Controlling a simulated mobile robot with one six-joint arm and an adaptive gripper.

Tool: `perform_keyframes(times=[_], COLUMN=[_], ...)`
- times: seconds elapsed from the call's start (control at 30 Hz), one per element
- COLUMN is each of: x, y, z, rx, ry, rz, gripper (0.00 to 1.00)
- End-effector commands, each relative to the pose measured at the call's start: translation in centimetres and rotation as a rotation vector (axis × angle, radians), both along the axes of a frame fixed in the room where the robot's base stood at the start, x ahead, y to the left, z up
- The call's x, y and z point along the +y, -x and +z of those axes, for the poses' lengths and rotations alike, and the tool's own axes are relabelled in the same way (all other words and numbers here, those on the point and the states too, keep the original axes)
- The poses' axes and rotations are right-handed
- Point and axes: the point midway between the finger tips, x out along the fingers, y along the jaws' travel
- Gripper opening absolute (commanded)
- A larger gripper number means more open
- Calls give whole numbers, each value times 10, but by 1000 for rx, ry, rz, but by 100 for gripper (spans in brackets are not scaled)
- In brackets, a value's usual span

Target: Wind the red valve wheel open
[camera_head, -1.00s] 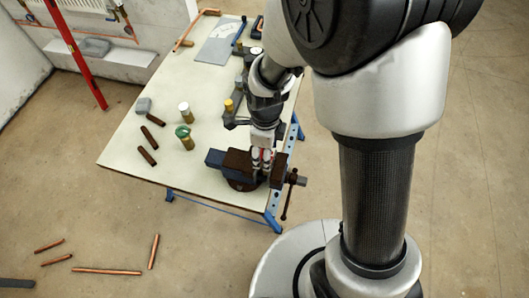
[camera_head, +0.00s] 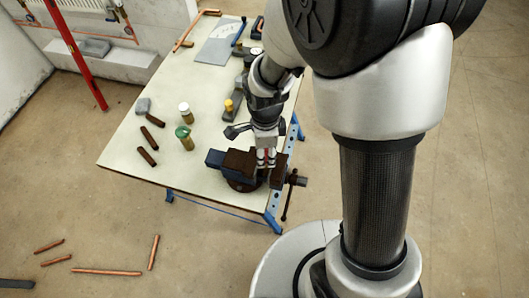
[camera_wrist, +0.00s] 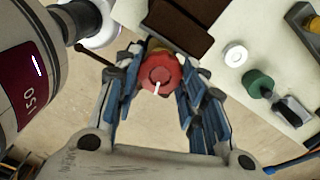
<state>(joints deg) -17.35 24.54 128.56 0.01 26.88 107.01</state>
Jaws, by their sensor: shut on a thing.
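The red valve wheel (camera_wrist: 160,73) shows in the wrist view, round and lobed, with a white mark on its lower edge. A small brassy part shows behind it. My gripper (camera_wrist: 157,80) is shut on the wheel, with the blue-padded fingers on its left and right sides. In the head view my gripper (camera_head: 266,158) points down at the vise (camera_head: 238,166) on the front edge of the workbench. There the wheel is mostly hidden by the fingers; only a trace of red shows between them.
The workbench (camera_head: 170,95) carries a green-capped jar (camera_head: 185,138), a white-capped jar (camera_head: 185,112), and short brown bars (camera_head: 148,156). The vise handle (camera_head: 288,196) hangs at the bench's right edge. Copper pipe pieces (camera_head: 106,271) lie on the floor at lower left.

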Motion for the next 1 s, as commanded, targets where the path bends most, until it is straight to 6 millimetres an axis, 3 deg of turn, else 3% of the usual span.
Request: perform_keyframes(times=[1.0], x=[-1], y=[2], z=[-3], rx=[6], ry=[-2], rz=[1583], gripper=[7])
